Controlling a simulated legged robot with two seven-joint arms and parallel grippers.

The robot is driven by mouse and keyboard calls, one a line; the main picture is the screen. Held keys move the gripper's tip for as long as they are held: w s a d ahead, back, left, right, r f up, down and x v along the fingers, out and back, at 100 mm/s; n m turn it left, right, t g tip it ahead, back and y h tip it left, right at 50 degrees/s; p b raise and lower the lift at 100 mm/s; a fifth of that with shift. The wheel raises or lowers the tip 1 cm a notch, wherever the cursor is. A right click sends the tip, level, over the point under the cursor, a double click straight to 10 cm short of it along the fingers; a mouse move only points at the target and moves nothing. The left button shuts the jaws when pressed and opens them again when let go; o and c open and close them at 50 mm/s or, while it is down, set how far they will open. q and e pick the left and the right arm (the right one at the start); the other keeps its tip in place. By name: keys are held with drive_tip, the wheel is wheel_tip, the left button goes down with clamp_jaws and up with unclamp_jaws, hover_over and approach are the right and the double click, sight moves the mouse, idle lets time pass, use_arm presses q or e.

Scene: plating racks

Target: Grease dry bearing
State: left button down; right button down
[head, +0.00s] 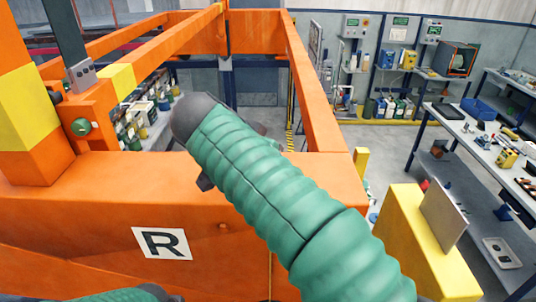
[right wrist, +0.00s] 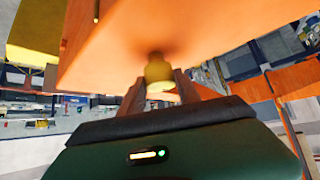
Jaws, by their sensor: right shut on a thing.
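In the right wrist view my right gripper (right wrist: 161,84) is shut on a small yellow cylindrical piece (right wrist: 158,73). The piece's upper end is close against an orange beam face; I cannot tell whether it touches or is fixed there. My left gripper is not in view.
Orange frame beams surround my right arm on the left, back and right. A yellow block with a grey plate (head: 444,214) stands at the lower right. A workbench (head: 463,160) with tools and shelves of bottles stand beyond. Open grey floor (head: 385,150) lies between.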

drive_tip(key=shift+w+r+m+g+h+p, duration=0.15)
drive_tip(key=shift+m+g+h+p, duration=0.4)
drive_tip(key=shift+m+h, duration=0.5)
drive_tip(key=shift+m, duration=0.35)
